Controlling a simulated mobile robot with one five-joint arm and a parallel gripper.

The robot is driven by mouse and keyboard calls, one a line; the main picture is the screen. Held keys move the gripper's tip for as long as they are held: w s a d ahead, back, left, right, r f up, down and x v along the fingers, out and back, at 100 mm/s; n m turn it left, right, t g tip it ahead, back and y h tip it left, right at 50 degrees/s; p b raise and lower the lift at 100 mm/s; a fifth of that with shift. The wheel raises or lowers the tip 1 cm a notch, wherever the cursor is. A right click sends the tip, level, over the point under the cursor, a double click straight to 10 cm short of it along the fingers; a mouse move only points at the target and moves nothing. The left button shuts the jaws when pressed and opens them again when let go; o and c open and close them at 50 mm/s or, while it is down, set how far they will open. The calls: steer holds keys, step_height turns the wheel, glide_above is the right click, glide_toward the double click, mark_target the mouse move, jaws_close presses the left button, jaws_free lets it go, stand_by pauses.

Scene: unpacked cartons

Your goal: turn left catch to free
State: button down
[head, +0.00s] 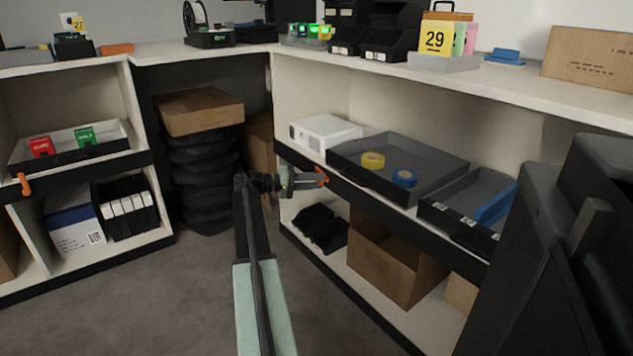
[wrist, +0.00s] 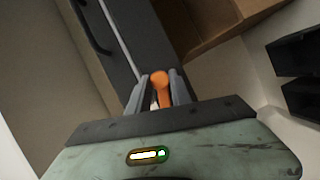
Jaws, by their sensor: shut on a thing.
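My gripper (head: 312,179) reaches out to the dark front edge under the grey tray on the right-hand shelf. It is shut on an orange catch (head: 323,176) there. In the wrist view the orange catch (wrist: 160,79) stands between the two grey fingers (wrist: 160,92), its rounded end showing. The lower part of the catch is hidden by the fingers and the gripper body. A second orange catch (head: 25,184) hangs on the dark front edge of the left-hand shelf, well away from my gripper.
The grey tray (head: 430,158) holds a yellow and a blue tape roll. A white box (head: 325,131) stands left of it. An open carton (head: 395,265) and black items sit on the shelf below. Grey floor (head: 160,290) is clear on the left.

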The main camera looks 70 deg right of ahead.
steer(key=c, duration=1.2)
jaws_free()
steer(key=shift+s, duration=0.1)
steer(key=v, duration=0.8)
steer(key=shift+p, duration=0.35)
